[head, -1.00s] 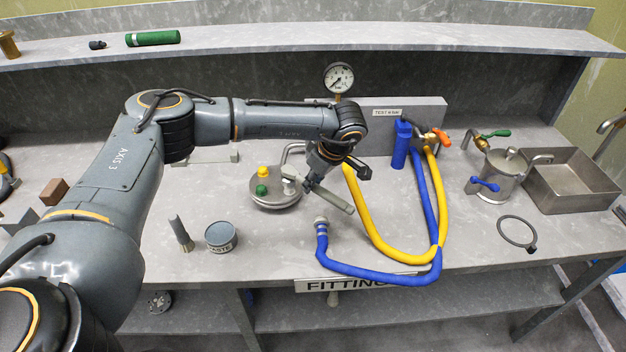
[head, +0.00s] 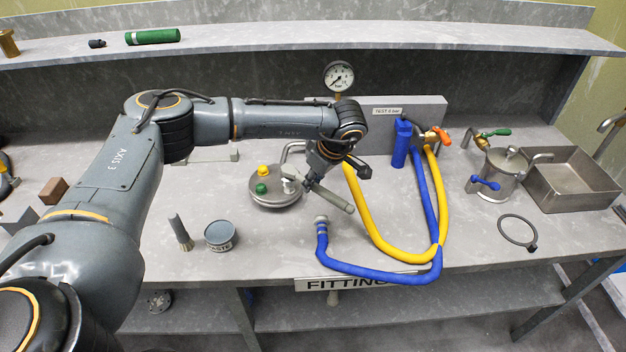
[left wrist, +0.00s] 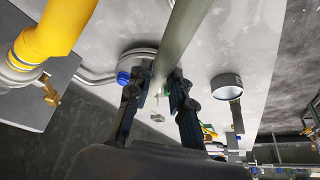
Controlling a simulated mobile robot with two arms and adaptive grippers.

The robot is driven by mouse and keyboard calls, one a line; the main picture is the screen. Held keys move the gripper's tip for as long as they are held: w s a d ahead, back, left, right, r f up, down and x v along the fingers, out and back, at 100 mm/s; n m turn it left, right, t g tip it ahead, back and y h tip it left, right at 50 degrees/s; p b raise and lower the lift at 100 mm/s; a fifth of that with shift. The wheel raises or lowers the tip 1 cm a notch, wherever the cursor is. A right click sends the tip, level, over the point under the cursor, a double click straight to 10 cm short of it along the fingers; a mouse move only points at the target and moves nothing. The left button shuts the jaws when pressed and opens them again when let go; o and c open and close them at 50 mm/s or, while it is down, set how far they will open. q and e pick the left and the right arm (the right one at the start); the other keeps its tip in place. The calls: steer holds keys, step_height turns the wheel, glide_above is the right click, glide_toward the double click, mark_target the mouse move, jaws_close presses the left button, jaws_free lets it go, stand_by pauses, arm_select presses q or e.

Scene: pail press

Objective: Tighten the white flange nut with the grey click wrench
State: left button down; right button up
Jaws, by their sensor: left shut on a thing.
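A round grey lid (head: 275,203) lies on the bench with a yellow nut (head: 263,171), a green nut (head: 261,189) and the white flange nut (head: 289,171) on it. A blue nut (left wrist: 123,78) shows on the lid in the left wrist view. My left gripper (head: 312,180) is shut on the grey click wrench (head: 335,200), whose handle points to the front right. It also shows in the left wrist view (left wrist: 183,35). The wrench's head end is at the white nut; I cannot tell whether it is seated on it. My right gripper is not in view.
A blue hose (head: 345,270) and a yellow hose (head: 372,235) loop just right of the wrench. A paste tin (head: 220,236) and a brush (head: 181,233) stand to the left. A gauge (head: 339,76) is behind. A pot (head: 503,172) and a steel tray (head: 572,192) stand at right.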

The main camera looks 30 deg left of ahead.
arm_select(q)
steer(key=shift+f, duration=0.15)
steer(key=shift+f+b, duration=0.4)
steer(key=shift+b, duration=0.05)
steer(key=shift+f+b, duration=0.45)
steer(key=shift+f, duration=0.1)
steer(key=shift+f, duration=0.15)
steer(key=r+m+p, duration=0.1)
steer(key=s+r, duration=0.1)
steer(key=r, duration=0.1)
steer(key=r+m+t+p, duration=0.1)
steer(key=r, duration=0.1)
steer(key=shift+s+a+r+m+p, duration=0.15)
steer(key=shift+s+a+m+p, duration=0.15)
steer(key=shift+s+a+p, duration=0.1)
steer(key=shift+d, duration=0.15)
stand_by(0.3)
